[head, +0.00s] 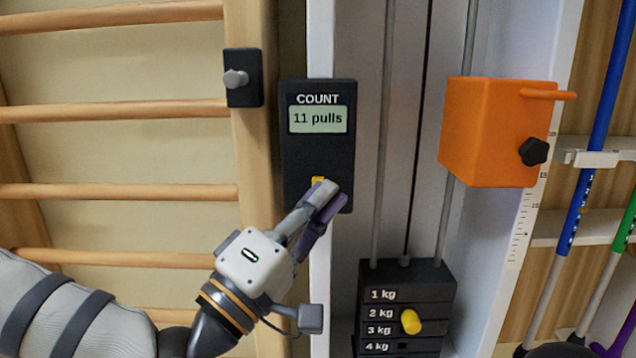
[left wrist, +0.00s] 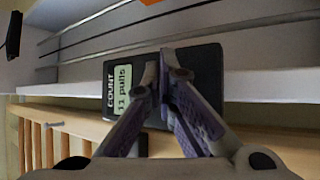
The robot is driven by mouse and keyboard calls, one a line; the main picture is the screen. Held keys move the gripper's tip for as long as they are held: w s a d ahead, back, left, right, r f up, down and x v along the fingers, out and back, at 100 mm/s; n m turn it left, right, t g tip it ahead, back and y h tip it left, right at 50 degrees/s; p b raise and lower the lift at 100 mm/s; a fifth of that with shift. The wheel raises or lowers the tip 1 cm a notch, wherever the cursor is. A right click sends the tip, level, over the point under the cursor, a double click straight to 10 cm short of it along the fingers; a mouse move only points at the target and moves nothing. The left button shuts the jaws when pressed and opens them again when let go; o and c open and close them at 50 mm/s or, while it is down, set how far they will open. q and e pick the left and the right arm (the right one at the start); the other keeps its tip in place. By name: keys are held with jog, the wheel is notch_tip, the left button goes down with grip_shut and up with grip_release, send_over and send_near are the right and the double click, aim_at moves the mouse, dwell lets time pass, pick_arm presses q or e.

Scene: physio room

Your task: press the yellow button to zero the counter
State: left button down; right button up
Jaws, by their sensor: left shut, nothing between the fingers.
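The counter (head: 318,152) is a black box on a white upright, its display (head: 318,119) reading "11 pulls" under the word COUNT. The yellow button (head: 317,181) shows only as a small strip below the display; my left gripper hides the rest. My left gripper (head: 328,192) is shut and empty, its fingertips in front of the button. I cannot tell whether they touch it. In the left wrist view the counter (left wrist: 207,60) lies behind the closed fingers (left wrist: 164,55), and the button is hidden there. My right gripper is not in view.
Wooden wall bars (head: 120,190) stand at left, with a black knob plate (head: 243,78) on their post. Right of the counter are guide rods, a weight stack (head: 405,280) with a yellow pin (head: 411,321), and an orange block (head: 492,130) with a black knob (head: 534,152).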

pick_arm(q)
jog(key=shift+w, duration=0.45)
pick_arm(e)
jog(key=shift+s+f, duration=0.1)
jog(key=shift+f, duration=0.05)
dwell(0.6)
pick_arm(q)
jog(key=shift+s, duration=0.9)
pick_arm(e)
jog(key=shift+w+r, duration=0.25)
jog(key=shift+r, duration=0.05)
pick_arm(q)
jog(key=s+p, duration=0.1)
jog(key=s, duration=0.4)
jog(key=shift+p, duration=0.3)
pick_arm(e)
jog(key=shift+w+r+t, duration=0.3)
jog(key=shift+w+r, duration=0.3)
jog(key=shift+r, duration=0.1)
